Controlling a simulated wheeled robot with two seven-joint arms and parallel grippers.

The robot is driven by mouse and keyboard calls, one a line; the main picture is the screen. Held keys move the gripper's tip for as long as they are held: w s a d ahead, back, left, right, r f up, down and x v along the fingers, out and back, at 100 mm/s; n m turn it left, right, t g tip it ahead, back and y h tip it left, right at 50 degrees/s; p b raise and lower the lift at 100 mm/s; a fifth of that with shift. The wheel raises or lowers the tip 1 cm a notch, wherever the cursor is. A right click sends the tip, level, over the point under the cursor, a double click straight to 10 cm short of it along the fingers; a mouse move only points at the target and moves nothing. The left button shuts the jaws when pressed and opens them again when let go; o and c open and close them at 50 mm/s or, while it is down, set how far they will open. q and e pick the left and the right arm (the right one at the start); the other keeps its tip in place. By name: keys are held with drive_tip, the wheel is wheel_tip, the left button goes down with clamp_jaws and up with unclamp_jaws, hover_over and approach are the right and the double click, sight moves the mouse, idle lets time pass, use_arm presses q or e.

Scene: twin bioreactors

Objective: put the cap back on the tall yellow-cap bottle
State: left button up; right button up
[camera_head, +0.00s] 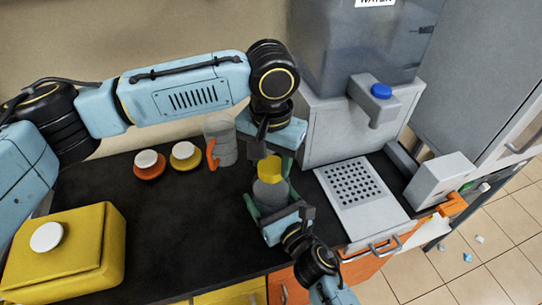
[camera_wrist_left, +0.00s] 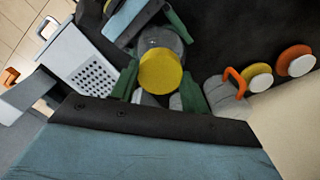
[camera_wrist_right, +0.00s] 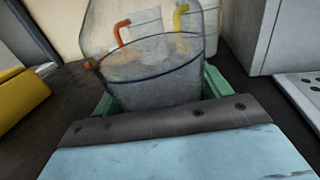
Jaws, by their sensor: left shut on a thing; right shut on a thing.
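The yellow cap (camera_head: 269,168) is between the green fingers of my left gripper (camera_head: 272,158), which comes down from above. It also shows face-on in the left wrist view (camera_wrist_left: 160,73). The clear grey bottle (camera_head: 270,193) stands upright directly below the cap. Whether the cap is seated on its neck or just above it, I cannot tell. My right gripper (camera_head: 267,212) is shut around the bottle's body from the front. The right wrist view shows the bottle wall (camera_wrist_right: 155,82) between the green fingers, with its top out of frame.
A clear jug with an orange handle (camera_head: 212,153) stands close behind. An orange jar (camera_head: 149,171) and a yellow jar (camera_head: 185,162) with white lids are left of it. A water dispenser (camera_head: 322,125) with a perforated tray (camera_head: 385,222) is right. A yellow box (camera_head: 100,255) sits front left.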

use_arm(q)
drive_tip(key=shift+f, duration=0.1)
use_arm(e)
drive_tip(key=c, duration=0.5)
use_arm(q)
drive_tip(key=m, duration=1.1)
drive_tip(key=shift+m, duration=0.4)
drive_tip(key=m, duration=0.5)
drive_tip(key=shift+m, duration=0.3)
drive_tip(key=m, duration=0.5)
drive_tip(key=shift+m, duration=0.3)
drive_tip(key=m, duration=0.5)
drive_tip(key=shift+m, duration=0.3)
drive_tip(key=m, duration=0.3)
drive_tip(key=shift+m, duration=0.3)
drive_tip(key=m, duration=0.5)
drive_tip(key=shift+m, duration=0.3)
drive_tip(key=m, duration=0.5)
